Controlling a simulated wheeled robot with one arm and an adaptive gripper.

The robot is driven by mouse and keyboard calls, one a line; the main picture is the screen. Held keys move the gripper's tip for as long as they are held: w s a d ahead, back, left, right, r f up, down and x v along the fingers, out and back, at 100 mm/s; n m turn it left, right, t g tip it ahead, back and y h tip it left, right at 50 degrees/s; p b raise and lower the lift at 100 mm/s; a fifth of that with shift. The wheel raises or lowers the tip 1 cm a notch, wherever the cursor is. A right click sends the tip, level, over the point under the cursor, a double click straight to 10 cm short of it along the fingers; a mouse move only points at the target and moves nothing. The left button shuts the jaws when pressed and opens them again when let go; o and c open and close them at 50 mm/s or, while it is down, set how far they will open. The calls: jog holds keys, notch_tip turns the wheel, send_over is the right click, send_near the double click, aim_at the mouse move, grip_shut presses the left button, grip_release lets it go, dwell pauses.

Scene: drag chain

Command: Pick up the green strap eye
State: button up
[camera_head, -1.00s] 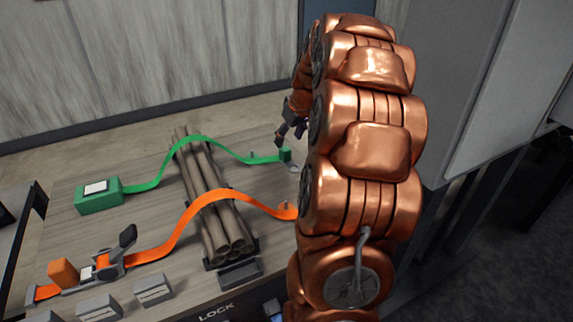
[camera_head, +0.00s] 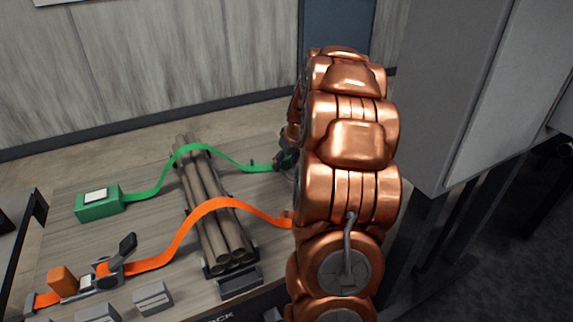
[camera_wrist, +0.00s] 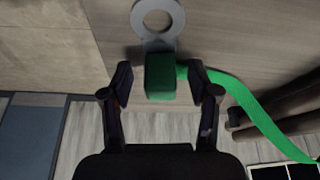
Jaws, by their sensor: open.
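The green strap eye is a green block (camera_wrist: 160,76) with a flat grey ring (camera_wrist: 158,16) beyond it in the wrist view. The green strap (camera_wrist: 245,105) runs from it to the right. My gripper (camera_wrist: 162,84) is open, with one finger on each side of the green block. Whether the fingers touch it I cannot tell. In the head view my gripper (camera_head: 282,158) is at the right end of the green strap (camera_head: 230,160), and it and my arm mostly hide the eye.
The green strap arches over a bundle of pipes (camera_head: 205,205) to a green box (camera_head: 97,204). An orange strap (camera_head: 180,235) with a ratchet (camera_head: 110,268) crosses nearer. Grey blocks (camera_head: 152,298) lie at the front. A grey cabinet (camera_head: 455,90) stands right of my arm.

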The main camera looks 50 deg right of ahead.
jog(key=shift+c, duration=0.4)
grip_shut()
